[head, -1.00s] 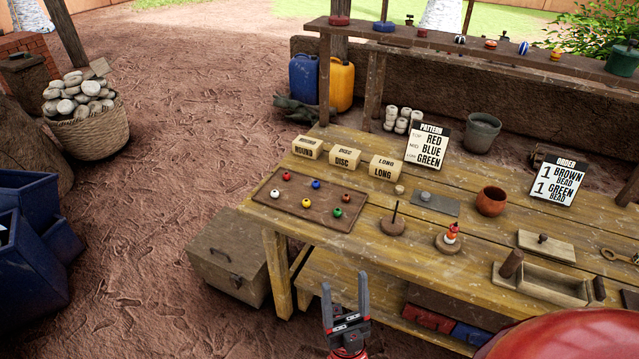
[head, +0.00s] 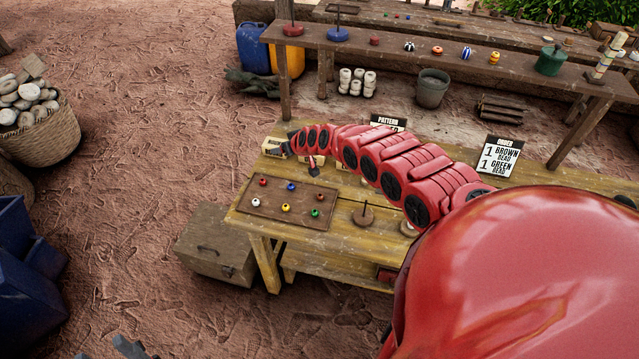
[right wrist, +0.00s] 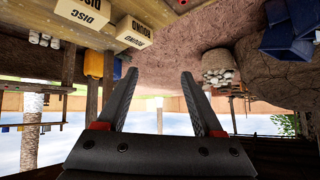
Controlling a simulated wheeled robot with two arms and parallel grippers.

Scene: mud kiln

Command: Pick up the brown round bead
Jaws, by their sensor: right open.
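Several small beads lie on a brown tray (head: 272,222) at the left end of the wooden table in the head view. Two look reddish or brownish: one at the tray's back left (head: 263,182) and one on its right side (head: 319,196). I cannot tell surely which is the brown one. In the right wrist view this gripper (right wrist: 160,88) is open and empty. Part of my left gripper (head: 118,348) shows at the bottom left edge, away from the table.
Label boxes reading ROUND (right wrist: 125,32) and DISC (right wrist: 84,12) are near the right gripper. A spindle on a round base (head: 363,216) stands right of the tray. An order card (head: 500,157) reads one brown and one green bead. My arm hides much of the table.

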